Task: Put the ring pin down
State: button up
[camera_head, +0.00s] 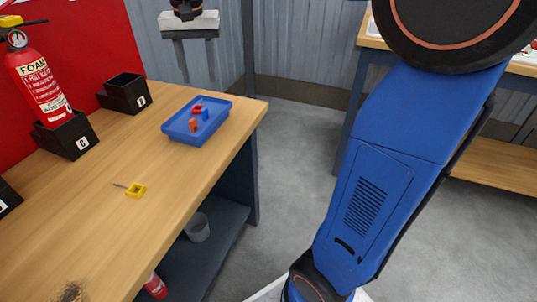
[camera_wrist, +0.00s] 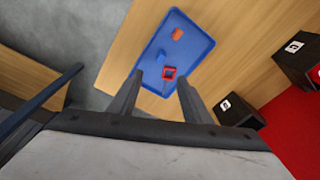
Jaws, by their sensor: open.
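My gripper (camera_head: 198,72) hangs with its fingers pointing down, above and behind the blue tray (camera_head: 171,129) in the head view. In the wrist view its two fingers (camera_wrist: 160,77) are apart, with nothing held between them. A red square ring pin (camera_head: 197,108) lies in the tray near its far end. In the wrist view the red ring pin (camera_wrist: 169,72) shows between and just beyond the fingertips, apart from them. A yellow ring pin (camera_head: 136,190) with a grey rod lies on the bare wooden bench, well away from the gripper.
The tray also holds an orange piece (camera_head: 193,125) and a blue piece (camera_head: 204,114). A red FOAM extinguisher (camera_head: 40,85) stands in a black holder (camera_head: 78,136); another black holder (camera_head: 124,94) is empty. A grey bucket (camera_head: 198,228) stands below. The bench middle is mostly clear.

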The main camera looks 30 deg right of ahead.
jog(key=s+d+f+n+t, duration=0.1)
jog(key=s+d+f+n, duration=0.1)
jog(key=s+f, duration=0.3)
jog(key=s+d+f+n+t, duration=0.1)
jog(key=s+f, duration=0.5)
jog(key=s, duration=0.7)
jog(key=s+d+f+n+t, duration=0.1)
jog(key=s+d+f, duration=0.3)
jog(key=s, duration=0.4)
jog(key=shift+s+f+n, duration=0.4)
jog(key=shift+f+n, duration=0.4)
jog(key=shift+f, duration=0.05)
